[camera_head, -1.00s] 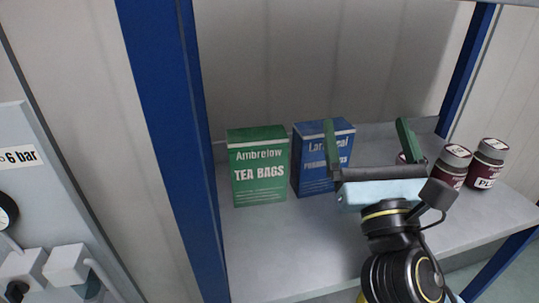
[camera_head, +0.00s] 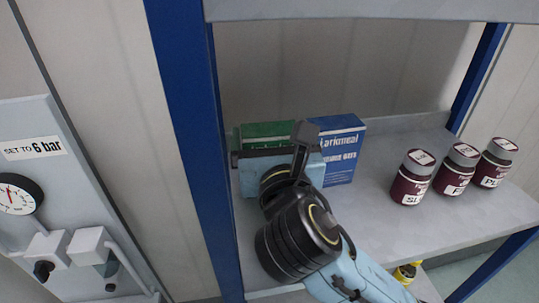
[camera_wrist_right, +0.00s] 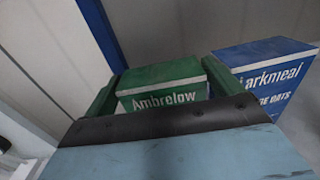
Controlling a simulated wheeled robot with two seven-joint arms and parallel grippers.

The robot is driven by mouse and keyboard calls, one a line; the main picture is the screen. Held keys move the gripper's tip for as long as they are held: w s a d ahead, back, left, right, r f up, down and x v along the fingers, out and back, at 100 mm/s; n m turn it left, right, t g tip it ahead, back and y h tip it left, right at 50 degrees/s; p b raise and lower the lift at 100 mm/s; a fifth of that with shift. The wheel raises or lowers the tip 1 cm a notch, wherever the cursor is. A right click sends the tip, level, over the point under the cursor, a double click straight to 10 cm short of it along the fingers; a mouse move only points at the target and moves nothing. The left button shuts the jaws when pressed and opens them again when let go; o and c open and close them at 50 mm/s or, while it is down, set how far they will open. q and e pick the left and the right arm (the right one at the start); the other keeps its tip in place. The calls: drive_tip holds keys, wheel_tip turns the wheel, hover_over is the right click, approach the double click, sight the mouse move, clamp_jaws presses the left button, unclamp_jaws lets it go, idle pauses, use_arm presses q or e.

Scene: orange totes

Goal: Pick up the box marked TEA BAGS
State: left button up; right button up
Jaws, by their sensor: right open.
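The green TEA BAGS box (camera_head: 262,131) stands at the left of the shelf, mostly hidden behind my right gripper (camera_head: 271,141) in the head view. Only its upper part shows there. In the right wrist view the green box (camera_wrist_right: 162,86) shows its top and the word "Ambrelow"; its lower front is hidden by the gripper body. My right gripper (camera_wrist_right: 161,84) is open, with one green finger at each side of the box. I cannot tell whether the fingers touch it. My left gripper is not in view.
A blue box (camera_head: 340,150) stands close to the right of the green one; it also shows in the wrist view (camera_wrist_right: 265,75). A blue post (camera_head: 190,130) rises at the left. Three dark red jars (camera_head: 411,180) stand at the right. The middle of the shelf (camera_head: 385,225) is clear.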

drive_tip(key=shift+w+a, duration=0.1)
drive_tip(key=shift+w, duration=0.65)
drive_tip(key=c, duration=1.1)
drive_tip(key=shift+c, duration=0.2)
